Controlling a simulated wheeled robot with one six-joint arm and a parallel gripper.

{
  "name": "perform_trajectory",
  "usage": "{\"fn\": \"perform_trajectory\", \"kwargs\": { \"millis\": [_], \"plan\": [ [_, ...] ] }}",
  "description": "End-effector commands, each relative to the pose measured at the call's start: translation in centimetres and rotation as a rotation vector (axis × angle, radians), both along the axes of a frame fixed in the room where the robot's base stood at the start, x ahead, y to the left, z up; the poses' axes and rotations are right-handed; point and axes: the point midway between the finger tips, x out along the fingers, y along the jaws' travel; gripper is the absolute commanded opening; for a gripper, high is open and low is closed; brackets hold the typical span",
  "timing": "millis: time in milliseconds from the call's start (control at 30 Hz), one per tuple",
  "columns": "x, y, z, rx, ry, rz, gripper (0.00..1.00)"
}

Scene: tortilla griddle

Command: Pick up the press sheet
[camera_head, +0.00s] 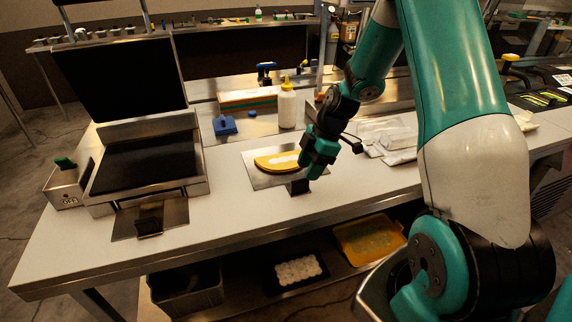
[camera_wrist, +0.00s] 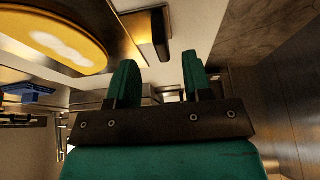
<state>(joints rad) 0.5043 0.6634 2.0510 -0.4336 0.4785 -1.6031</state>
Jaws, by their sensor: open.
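A flat metal sheet (camera_head: 262,180) with a dark block-like handle (camera_head: 297,187) lies on the white counter and carries a folded yellow tortilla (camera_head: 277,162) with a pale filling. In the wrist view the sheet's edge (camera_wrist: 122,38), its dark handle (camera_wrist: 160,34) and the tortilla (camera_wrist: 50,42) show at the top left. A second metal sheet (camera_head: 126,222) with a dark handle (camera_head: 149,226) lies in front of the press. I cannot tell which one is the press sheet. My gripper (camera_head: 313,166) is open and empty, above and beside the tortilla sheet's handle. Its fingers (camera_wrist: 160,75) appear apart from the handle.
The black griddle press (camera_head: 145,163) stands open at left, lid raised. A squeeze bottle (camera_head: 287,106), a blue block-like item (camera_head: 224,126) and a stacked box (camera_head: 247,100) stand behind the sheet. Clear packets (camera_head: 395,140) lie to the right. Counter between the two sheets is clear.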

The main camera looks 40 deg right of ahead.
Motion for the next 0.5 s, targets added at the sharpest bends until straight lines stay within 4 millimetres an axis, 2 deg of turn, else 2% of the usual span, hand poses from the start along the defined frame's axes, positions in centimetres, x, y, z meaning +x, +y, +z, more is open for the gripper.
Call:
{"fn": "perform_trajectory", "kwargs": {
  "millis": [133,300,500],
  "plan": [
    [0.0,0.7,-1.2,0.001,0.004,0.002,0.46],
    [0.2,1.7,-3.6,0.002,0.003,0.002,0.46],
    [0.4,2.1,-4.8,0.0,-0.001,0.0,0.46]
  ]
}}
